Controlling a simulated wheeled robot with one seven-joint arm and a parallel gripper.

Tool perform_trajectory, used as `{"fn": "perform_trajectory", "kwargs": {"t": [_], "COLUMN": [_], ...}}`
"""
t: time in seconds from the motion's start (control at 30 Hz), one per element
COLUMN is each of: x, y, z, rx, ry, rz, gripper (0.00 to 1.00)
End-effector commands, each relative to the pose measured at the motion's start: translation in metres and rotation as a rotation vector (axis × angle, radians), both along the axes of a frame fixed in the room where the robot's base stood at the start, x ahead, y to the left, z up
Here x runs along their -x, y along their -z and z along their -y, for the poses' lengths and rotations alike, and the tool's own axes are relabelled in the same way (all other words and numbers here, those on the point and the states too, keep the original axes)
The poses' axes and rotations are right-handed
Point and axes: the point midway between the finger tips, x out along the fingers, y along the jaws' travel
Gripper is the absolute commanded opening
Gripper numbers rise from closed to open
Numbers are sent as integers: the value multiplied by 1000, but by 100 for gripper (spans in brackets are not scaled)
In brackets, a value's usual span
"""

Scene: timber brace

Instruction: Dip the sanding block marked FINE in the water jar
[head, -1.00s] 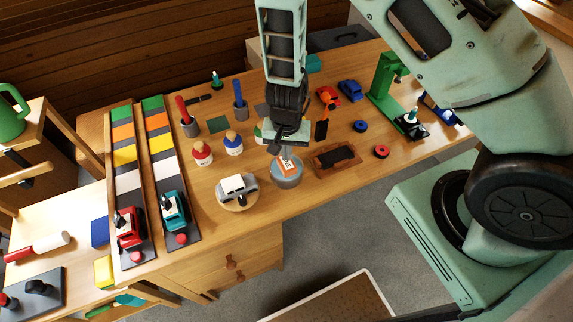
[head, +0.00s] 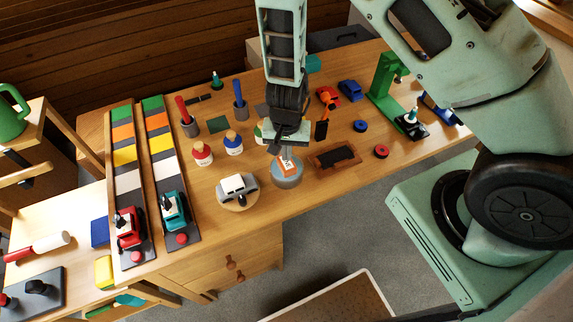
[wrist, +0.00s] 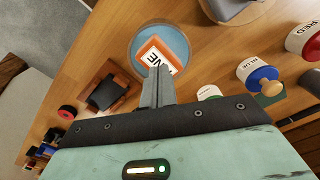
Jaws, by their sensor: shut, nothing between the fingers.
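The sanding block (head: 286,167) is orange with a white label and sits in the mouth of the water jar (head: 287,181), a round grey-blue vessel near the bench's front edge. In the wrist view the block (wrist: 157,56) shows part of its label, ending in "NE", inside the jar's round rim (wrist: 134,46). My gripper (head: 280,150) is just above the jar in the head view. In the wrist view my gripper's fingers (wrist: 157,72) are shut together with nothing between them, and their tips overlap the block's near edge. I cannot tell whether they touch it.
A wooden tray with a dark pad (head: 336,157) is close on the right. Red (head: 202,153) and blue (head: 233,144) paint jars stand behind left. Bare bench lies in front.

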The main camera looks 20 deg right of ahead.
Motion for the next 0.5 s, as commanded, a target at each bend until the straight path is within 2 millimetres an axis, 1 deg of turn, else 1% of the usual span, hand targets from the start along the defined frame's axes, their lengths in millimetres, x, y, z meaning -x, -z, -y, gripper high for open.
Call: {"fn": "perform_trajectory", "kwargs": {"t": [0.5], "x": [0], "y": [7], "z": [0], "rx": [0], "ry": [0], "rz": [0], "gripper": [0]}}
